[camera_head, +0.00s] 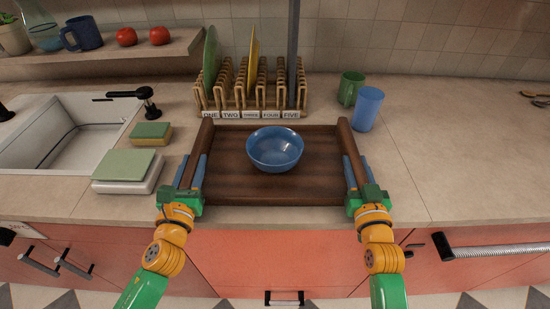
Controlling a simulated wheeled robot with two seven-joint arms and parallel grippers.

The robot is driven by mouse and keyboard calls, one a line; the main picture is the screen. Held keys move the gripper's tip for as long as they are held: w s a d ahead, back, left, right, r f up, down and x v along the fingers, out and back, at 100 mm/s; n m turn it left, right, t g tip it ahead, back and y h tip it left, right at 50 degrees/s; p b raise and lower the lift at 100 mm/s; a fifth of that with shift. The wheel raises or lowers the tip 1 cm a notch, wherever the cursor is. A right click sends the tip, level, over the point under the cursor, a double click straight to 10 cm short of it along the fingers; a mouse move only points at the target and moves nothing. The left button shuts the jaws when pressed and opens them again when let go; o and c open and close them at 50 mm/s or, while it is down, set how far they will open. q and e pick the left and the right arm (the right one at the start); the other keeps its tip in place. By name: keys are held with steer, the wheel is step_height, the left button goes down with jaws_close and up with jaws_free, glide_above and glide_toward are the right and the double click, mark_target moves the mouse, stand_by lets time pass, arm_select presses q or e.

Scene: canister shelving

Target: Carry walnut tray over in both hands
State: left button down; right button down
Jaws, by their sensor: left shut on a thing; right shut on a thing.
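The walnut tray (228,188) is dark brown wood with raised side walls. It is at the front of the counter in the middle of the head view, and I cannot tell whether it rests on the counter or is just above it. A blue bowl (274,150) sits upright on the tray, near its far middle. My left gripper (190,178) is shut on the tray's left side wall. My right gripper (359,175) is shut on the tray's right side wall. The fingers hide parts of both walls.
A wooden plate rack (253,110) with label cards stands just behind the tray. A green mug (351,88) and a blue cup (367,108) stand behind right. A sink (68,135), a sponge (151,130) and a green-topped block (126,166) are left. The right counter is mostly clear.

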steer(key=shift+r, duration=0.1)
